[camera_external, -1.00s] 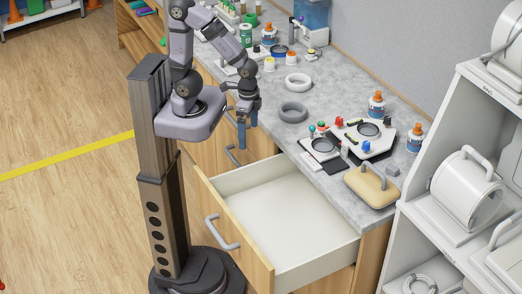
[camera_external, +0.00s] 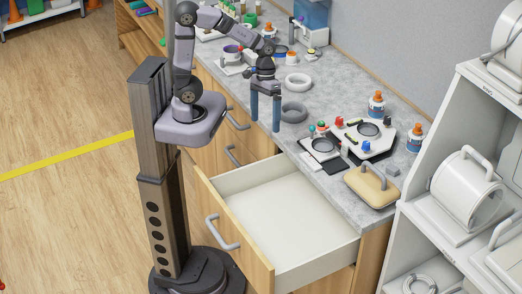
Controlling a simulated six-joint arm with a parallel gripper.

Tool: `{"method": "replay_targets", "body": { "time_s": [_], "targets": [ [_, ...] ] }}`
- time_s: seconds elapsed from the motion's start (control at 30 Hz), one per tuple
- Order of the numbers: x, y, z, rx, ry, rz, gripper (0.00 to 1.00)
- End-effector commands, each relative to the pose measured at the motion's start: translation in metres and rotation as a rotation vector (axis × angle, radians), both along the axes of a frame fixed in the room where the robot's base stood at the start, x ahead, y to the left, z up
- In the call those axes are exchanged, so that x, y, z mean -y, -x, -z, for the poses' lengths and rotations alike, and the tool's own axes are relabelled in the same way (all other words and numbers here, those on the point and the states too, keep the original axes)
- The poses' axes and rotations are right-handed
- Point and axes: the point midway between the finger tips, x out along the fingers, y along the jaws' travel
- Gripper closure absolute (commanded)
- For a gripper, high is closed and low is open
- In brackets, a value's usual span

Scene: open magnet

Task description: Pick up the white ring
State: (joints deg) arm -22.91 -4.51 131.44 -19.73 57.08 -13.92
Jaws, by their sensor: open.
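The white ring (camera_external: 299,90) lies flat on the grey countertop, toward the back. A similar grey ring (camera_external: 296,119) lies in front of it, partly behind my gripper's right finger. My gripper (camera_external: 265,124) points down with its two blue fingers spread apart and nothing between them. It is near the counter's front edge, left of both rings and nearer the camera than the white ring. I cannot tell its exact height above the counter.
An open, empty drawer (camera_external: 285,228) juts out below the counter. Black-and-white devices with knobs (camera_external: 368,135), orange-capped bottles (camera_external: 376,104) and a tan block with a handle (camera_external: 371,186) stand to the right. Jars and a blue container (camera_external: 311,14) are at the back.

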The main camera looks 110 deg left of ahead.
Motion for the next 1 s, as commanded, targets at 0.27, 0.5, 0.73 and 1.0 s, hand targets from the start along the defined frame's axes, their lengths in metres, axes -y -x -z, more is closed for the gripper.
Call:
{"method": "replay_targets", "body": {
  "time_s": [0.27,0.5,0.73,1.0],
  "targets": [
    [-0.106,-0.053,0.010,0.022,0.340,-0.830,0.00],
    [-0.248,-0.054,0.005,0.128,0.690,-1.475,0.00],
    [-0.366,-0.005,-0.004,0.274,0.993,-1.882,0.00],
    [-0.448,0.063,-0.010,0.432,1.241,-2.127,0.00]
  ]
}}
